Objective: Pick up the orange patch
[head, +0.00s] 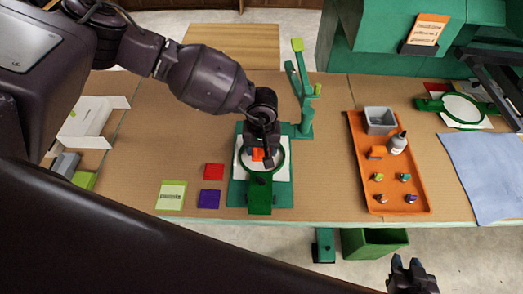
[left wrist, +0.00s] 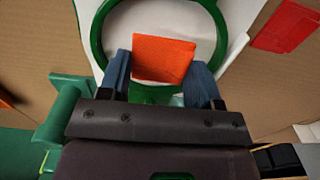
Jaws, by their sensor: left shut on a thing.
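The orange patch (left wrist: 163,59) is a small square of cloth-like material. In the left wrist view it sits between the two blue fingertips of my left gripper (left wrist: 165,75), which is shut on it. Behind the patch is a green hoop (left wrist: 101,38) around white fabric. In the head view my left gripper (head: 262,150) is over the hoop (head: 283,163), and the orange patch (head: 257,155) shows partly at its fingers. I cannot tell whether the patch touches the fabric. My right gripper (head: 411,275) is at the lower right, off the table's front edge, and its jaw opening is unclear.
A red patch (head: 214,171), a purple patch (head: 209,199) and a pale green card (head: 171,195) lie left of the hoop. An orange tray (head: 400,202) with spools, a bottle and a grey cup is to the right. A green post (head: 304,119) stands behind the hoop.

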